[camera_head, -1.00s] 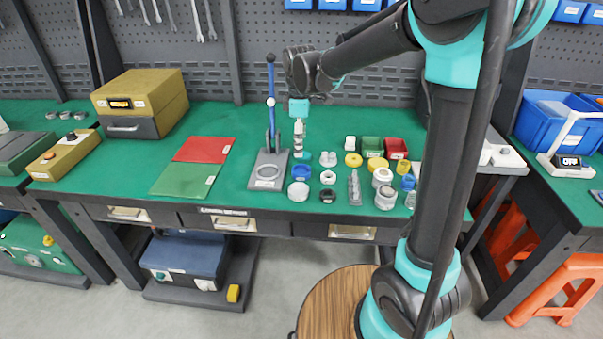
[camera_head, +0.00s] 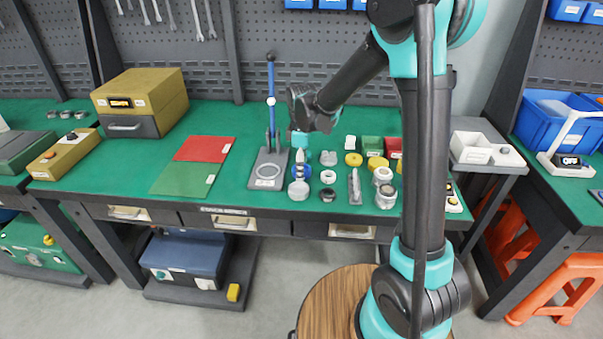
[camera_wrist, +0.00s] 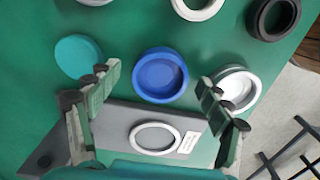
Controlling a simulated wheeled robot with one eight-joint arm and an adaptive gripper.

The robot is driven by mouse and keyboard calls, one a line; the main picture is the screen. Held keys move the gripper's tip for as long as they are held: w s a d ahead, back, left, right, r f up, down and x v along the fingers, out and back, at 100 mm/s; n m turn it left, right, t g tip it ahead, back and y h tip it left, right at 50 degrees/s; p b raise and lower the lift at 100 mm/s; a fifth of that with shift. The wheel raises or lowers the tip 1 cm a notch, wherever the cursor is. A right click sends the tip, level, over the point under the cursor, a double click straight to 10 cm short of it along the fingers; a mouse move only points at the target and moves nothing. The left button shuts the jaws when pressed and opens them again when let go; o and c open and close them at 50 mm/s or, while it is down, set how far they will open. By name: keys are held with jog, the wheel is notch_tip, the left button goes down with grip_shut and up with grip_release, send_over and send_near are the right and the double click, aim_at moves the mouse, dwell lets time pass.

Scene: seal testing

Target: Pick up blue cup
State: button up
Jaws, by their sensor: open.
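The blue cup (camera_wrist: 160,75) is a round, shallow blue piece standing on the green table top. In the wrist view it lies between my fingertips, with a gap on each side. My gripper (camera_wrist: 158,82) is open and empty, with one finger left of the cup and the other right of it. In the head view my gripper (camera_head: 300,170) points down over the cup and hides most of it; a bit of the blue rim (camera_head: 308,170) shows beside the fingers.
A white round part (camera_wrist: 238,90) lies close to my right finger, and a teal disc (camera_wrist: 78,57) close to the left one. A grey press base (camera_head: 268,172) with an upright lever stands left of my gripper. Several rings and small parts crowd the right.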

jog(key=shift+c, duration=0.4)
jog(key=c, duration=1.2)
jog(key=shift+r, duration=0.15)
jog(key=shift+c, duration=0.2)
